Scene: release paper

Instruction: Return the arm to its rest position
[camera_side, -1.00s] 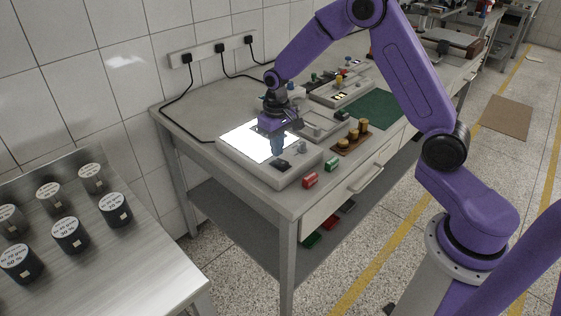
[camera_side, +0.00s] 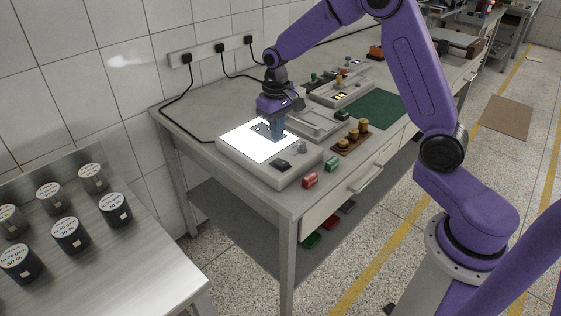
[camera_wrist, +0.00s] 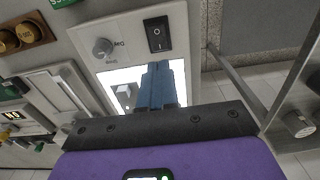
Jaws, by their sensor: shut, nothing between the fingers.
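My gripper (camera_side: 277,135) is purple with blue fingers. In the side view it hangs pointing down over the lit white panel of the light box (camera_side: 228,151), above its surface. In the wrist view the blue fingers of my gripper (camera_wrist: 158,72) are together with nothing between them. The light box (camera_wrist: 125,50) shows there with a grey knob and a black rocker switch (camera_wrist: 157,33). A small pale block-like piece (camera_wrist: 125,90) shows on the lit panel to the left of the fingers. Part of the panel is hidden behind the fingers and wrist.
A red block (camera_side: 310,180) and a green block (camera_side: 332,164) sit near the table's front edge. A brown holder with brass weights (camera_side: 352,143), a green mat (camera_side: 373,109) and grey trays (camera_side: 318,124) lie farther right. Black labelled jars (camera_side: 70,234) stand on a metal bench at left.

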